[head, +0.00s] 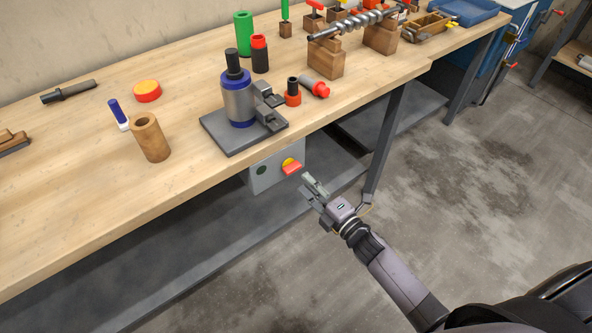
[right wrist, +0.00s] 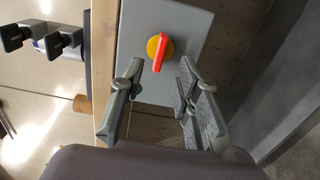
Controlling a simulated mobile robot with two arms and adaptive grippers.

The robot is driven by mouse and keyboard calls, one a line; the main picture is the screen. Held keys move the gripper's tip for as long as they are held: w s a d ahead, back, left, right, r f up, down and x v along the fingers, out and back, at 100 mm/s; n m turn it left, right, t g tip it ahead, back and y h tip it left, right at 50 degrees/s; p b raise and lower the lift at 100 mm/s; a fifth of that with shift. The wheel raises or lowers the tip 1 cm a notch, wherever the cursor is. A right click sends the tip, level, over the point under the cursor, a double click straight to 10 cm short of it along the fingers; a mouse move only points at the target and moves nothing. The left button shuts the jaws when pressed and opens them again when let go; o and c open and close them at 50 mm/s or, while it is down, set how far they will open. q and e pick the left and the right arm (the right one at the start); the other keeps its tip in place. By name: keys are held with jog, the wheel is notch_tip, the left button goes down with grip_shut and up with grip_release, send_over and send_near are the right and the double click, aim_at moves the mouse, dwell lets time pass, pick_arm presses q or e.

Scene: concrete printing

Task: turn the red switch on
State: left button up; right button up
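The red switch (head: 292,168) is a rotary handle on a yellow disc, on the front of a grey box (head: 264,181) under the table's front edge. In the right wrist view the red switch (right wrist: 160,52) sits above the gap between my fingertips, its handle nearly upright in that picture with a slight tilt. My right gripper (head: 309,187) is in front of the box, to the right of the switch. The right wrist view shows the right gripper (right wrist: 160,75) open and empty, its fingers apart on both sides below the switch. My left gripper is not in view.
The wooden workbench (head: 60,215) overhangs the box. A grey and blue device on a plate (head: 238,137) stands on the bench just above it. A table leg (head: 385,140) is right of the box. A lower shelf (head: 190,240) runs beneath. Concrete floor in front is open.

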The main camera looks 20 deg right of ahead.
aim_at(295, 171)
jog(key=x, duration=0.6)
jog(key=shift+w, duration=0.15)
grip_shut()
dwell(0.4)
